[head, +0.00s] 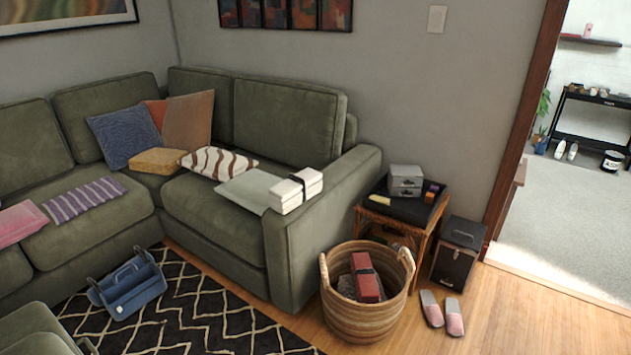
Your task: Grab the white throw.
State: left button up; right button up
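A folded white throw (287,197) with a dark band around it lies at the sofa's right end, in two stacked parts, against the inner side of the right armrest (330,195). It rests partly over the edge of a pale grey-green cushion (245,188), which lies flat on the seat. Whether the throw touches the armrest top is hard to tell. Neither of my grippers shows in the head view.
A green sectional sofa (285,118) holds several cushions. A wicker basket (362,315) with a red bundle stands before the armrest. A side table (412,210), black box (457,252) and slippers (443,313) are at right. A blue caddy (130,290) sits on the rug.

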aim_at(284, 196)
jog(key=i+z, duration=0.15)
jog(key=i, duration=0.3)
jog(key=i+j+z, duration=0.1)
jog(key=i, duration=0.35)
jog(key=i+j+z, duration=0.15)
jog(key=i, duration=0.3)
jog(key=i+j, duration=0.2)
jog(key=i+j+z, duration=0.1)
jog(key=j, duration=0.3)
jog(key=i+j, duration=0.25)
jog(key=i+j+z, duration=0.1)
jog(key=j, duration=0.3)
jog(key=i+j, duration=0.25)
jog(key=j+z, duration=0.05)
jog(key=j, duration=0.05)
